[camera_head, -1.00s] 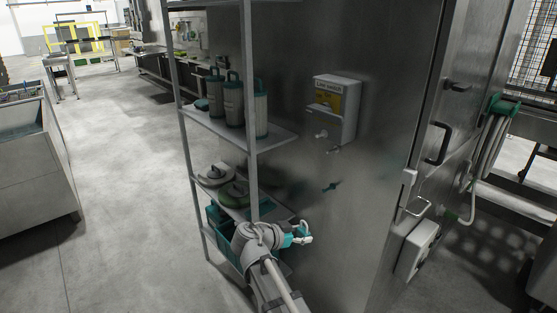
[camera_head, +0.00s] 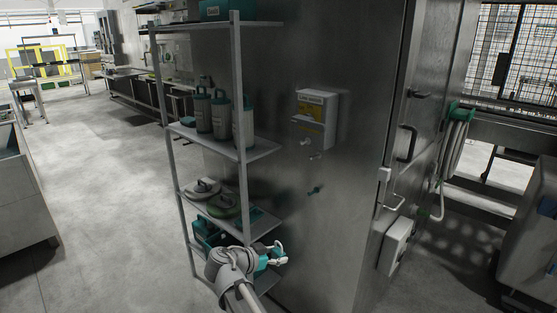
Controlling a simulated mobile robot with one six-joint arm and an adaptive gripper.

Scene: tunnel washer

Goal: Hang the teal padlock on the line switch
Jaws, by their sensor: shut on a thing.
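My gripper (camera_head: 279,254) is low in front of the steel cabinet wall, beside the shelf rack. Its pale fingers are closed on a small teal thing (camera_head: 277,254), which looks like the teal padlock; its shape is mostly hidden by the fingers. It appears clear of the wall. The line switch is not clear to me: a pale box (camera_head: 318,97) with a yellow front and a lettered top is on the wall, and a pale knob (camera_head: 305,142) sits at its lower left. A small dark teal piece (camera_head: 314,190) is on the wall below.
The shelf rack (camera_head: 240,110) stands left of my gripper, with teal-topped canisters (camera_head: 222,117), round lidded items (camera_head: 222,204) and teal bins. A door handle (camera_head: 407,143), a pale box (camera_head: 397,246) and hanging hoses (camera_head: 452,150) are at right. Open floor (camera_head: 95,190) lies left.

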